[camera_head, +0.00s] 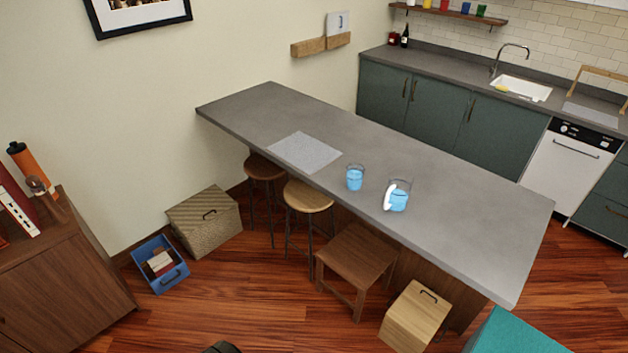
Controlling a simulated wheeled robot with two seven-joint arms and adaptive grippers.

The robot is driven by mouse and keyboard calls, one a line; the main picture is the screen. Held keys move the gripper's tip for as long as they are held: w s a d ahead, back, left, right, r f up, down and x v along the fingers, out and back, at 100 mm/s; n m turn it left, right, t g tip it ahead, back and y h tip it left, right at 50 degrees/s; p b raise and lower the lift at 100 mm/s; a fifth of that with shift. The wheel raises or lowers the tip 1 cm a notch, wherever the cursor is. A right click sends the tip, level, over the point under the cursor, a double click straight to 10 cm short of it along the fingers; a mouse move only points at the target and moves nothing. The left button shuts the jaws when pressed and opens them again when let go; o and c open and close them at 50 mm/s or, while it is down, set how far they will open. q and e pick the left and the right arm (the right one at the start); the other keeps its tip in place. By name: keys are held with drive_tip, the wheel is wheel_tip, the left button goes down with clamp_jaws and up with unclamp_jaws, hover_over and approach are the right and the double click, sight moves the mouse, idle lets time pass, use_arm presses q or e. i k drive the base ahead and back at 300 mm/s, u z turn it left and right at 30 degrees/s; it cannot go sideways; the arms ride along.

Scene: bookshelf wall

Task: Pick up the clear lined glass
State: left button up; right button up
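Two clear glasses with blue in their lower part stand upright on the grey island counter (450,222). The left glass (355,178) is the smaller-looking one, near the counter's front edge. The right glass (400,198) stands a little further right, with a curved white piece at its left side; I cannot tell whether this is a handle or a separate thing. Lines on either glass are too small to make out.
A light grey mat (305,152) lies left of the glasses. Below the counter's front edge are stools (308,196), a wooden bench (356,254) and a wooden box (415,314). A teal surface (515,335) is at bottom right. The counter's right end is clear.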

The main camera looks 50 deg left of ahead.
sight(354, 178)
drive_tip(key=u, duration=1.8)
